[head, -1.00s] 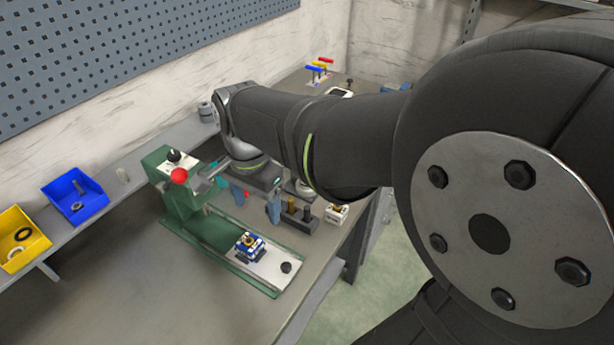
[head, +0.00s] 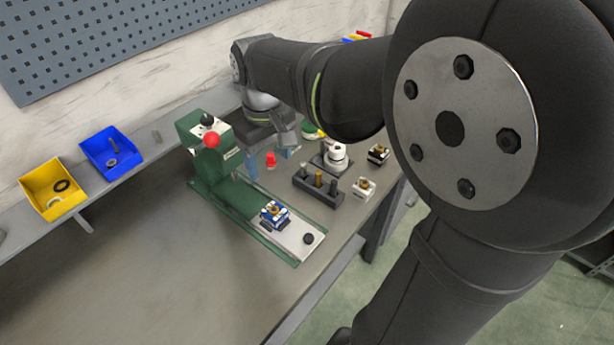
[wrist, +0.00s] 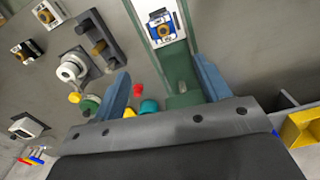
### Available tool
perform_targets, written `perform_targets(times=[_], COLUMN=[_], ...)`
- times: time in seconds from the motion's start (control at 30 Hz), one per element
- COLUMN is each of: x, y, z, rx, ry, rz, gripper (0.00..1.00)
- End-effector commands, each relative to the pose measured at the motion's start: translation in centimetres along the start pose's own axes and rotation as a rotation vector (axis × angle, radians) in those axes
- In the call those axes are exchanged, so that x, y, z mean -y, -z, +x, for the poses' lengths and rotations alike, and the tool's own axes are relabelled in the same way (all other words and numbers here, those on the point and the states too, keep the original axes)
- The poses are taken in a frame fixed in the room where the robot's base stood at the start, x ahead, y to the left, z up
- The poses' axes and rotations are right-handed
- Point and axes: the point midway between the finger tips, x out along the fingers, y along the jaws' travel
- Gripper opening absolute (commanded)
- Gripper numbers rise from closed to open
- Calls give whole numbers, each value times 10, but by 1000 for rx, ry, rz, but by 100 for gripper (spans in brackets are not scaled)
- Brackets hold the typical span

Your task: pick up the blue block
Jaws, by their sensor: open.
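The blue block (head: 274,214) has a brass-coloured round part on top and sits on the pale plate of the green press base. In the wrist view the blue block (wrist: 161,28) is at the top, on the same pale plate, ahead of the fingers. My gripper (head: 272,165) is behind the block, near the green press column. In the wrist view my gripper (wrist: 163,88) has its two blue fingers wide apart with nothing held between them. The block is apart from both fingers.
The green press (head: 207,150) with a red knob stands left of my gripper. A dark holder with pegs (head: 318,186), a white block (head: 363,187) and a dark block (head: 378,153) stand to the right. Blue (head: 127,165) and yellow (head: 38,194) bins sit at left. The front-left bench is clear.

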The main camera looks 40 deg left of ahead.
Motion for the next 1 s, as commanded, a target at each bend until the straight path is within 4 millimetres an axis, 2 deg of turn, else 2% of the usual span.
perform_targets(times=[0.1, 0.23, 0.7, 1.0], x=[0, 0, 1, 2], y=[3, 3, 2, 2], z=[0, 8, 104, 128], rx=[0, 3, 4, 2], ry=[0, 1, 2, 1], rz=[-89, -119, -117, -117], gripper=[69, 69, 69, 69])
